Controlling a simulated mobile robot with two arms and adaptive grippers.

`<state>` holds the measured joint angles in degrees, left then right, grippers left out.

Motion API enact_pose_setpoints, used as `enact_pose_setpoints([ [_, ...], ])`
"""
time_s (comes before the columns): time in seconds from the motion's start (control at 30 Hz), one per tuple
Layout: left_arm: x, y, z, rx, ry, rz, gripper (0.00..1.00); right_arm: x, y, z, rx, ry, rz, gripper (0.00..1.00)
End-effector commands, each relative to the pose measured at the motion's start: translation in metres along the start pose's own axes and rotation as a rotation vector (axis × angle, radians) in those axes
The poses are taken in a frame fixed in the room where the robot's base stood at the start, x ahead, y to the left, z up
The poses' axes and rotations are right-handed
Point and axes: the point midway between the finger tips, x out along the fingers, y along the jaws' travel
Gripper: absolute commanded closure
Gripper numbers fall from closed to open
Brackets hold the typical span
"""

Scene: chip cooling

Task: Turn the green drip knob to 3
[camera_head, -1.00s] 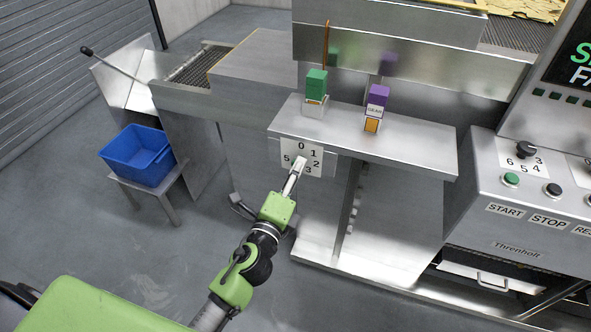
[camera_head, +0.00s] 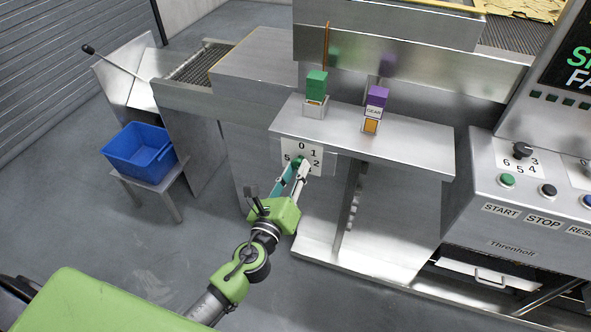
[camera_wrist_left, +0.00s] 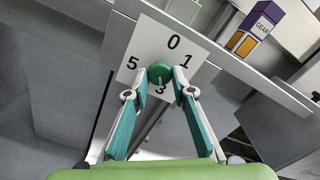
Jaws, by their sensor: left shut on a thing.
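The green drip knob (camera_wrist_left: 160,72) sits in the middle of a white dial plate (camera_wrist_left: 150,38) on the metal front. In the left wrist view the numbers 0, 1, 3 and 5 show; 2 and 4 are hidden behind the fingers there. A pale mark on the knob's lower side appears to face the 3. My left gripper (camera_wrist_left: 160,88) is shut on the knob, one finger on each side. In the head view the gripper (camera_head: 299,170) covers the lower part of the dial plate (camera_head: 314,150). My right gripper is not in view.
A shelf (camera_head: 420,138) juts out above the dial, carrying a green block (camera_head: 316,84) in a holder and a purple block (camera_head: 377,96). A blue bin (camera_head: 138,152) stands at left. A control panel (camera_head: 525,195) with buttons and another knob (camera_head: 522,150) is at right.

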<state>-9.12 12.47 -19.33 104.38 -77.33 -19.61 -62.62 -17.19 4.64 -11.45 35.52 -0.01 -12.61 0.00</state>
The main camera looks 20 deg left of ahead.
Motion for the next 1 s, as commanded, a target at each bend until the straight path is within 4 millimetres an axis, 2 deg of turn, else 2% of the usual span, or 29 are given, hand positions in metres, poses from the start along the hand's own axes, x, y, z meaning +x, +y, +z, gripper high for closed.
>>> enact_pose_setpoints([
  [0.57, -0.0002, 0.0005, -0.0012, 0.031, 0.002, 0.000, 0.98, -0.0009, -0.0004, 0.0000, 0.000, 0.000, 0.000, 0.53],
  [0.6, -0.0002, 0.0005, -0.0012, 0.031, 0.002, 0.000, 0.69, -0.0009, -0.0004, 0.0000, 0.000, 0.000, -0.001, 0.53],
  [0.63, -0.0002, 0.0005, -0.0012, 0.031, 0.002, 0.000, 0.61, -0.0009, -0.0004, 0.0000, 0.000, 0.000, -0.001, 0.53],
  [1.0, -0.0017, 0.0005, -0.0008, 0.031, 0.001, 0.001, 0.61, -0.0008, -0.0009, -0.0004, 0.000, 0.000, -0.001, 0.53],
])
